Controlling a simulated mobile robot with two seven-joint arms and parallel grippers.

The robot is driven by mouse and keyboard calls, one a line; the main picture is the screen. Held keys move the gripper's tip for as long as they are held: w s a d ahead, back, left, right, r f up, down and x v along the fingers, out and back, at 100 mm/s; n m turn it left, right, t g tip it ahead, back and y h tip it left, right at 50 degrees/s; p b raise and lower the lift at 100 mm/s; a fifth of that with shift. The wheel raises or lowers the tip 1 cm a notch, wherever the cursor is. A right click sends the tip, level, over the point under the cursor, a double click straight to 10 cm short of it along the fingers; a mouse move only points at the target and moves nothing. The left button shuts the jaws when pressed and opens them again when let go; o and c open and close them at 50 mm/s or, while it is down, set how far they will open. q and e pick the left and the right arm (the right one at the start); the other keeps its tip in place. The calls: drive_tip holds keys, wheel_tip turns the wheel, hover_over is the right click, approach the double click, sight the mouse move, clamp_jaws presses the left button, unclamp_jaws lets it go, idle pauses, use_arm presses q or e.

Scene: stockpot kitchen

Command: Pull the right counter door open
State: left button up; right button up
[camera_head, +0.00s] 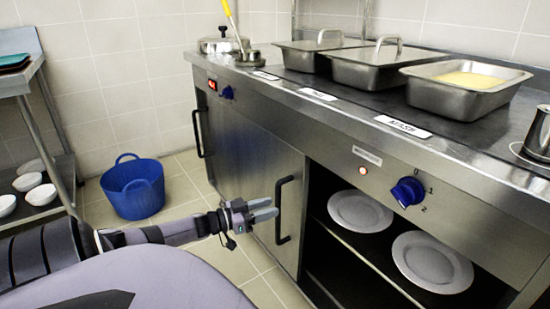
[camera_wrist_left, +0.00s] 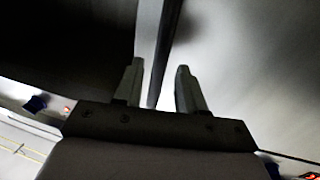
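The right counter door (camera_head: 258,190) is a steel front panel and looks closed. Its dark vertical bar handle (camera_head: 283,210) is near the door's right edge. My left gripper (camera_head: 264,209) is just left of the handle in the head view, fingers pointing toward it. In the left wrist view the two fingers of the left gripper (camera_wrist_left: 158,78) are apart. A dark upright bar, apparently the handle (camera_wrist_left: 168,45), shows in line with the gap between them. I cannot tell whether it is between the fingertips or beyond them. My right gripper is in neither view.
Right of the door is an open compartment with two plates (camera_head: 360,211). Above it is a blue knob (camera_head: 408,192). Another handle (camera_head: 198,133) is at the counter's left end. Steel pans (camera_head: 372,70) stand on top. A blue tub (camera_head: 135,190) is on the floor at left.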

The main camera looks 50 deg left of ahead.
use_arm(q)
drive_tip(key=shift+p+v, duration=0.4)
drive_tip(key=shift+v, duration=1.3)
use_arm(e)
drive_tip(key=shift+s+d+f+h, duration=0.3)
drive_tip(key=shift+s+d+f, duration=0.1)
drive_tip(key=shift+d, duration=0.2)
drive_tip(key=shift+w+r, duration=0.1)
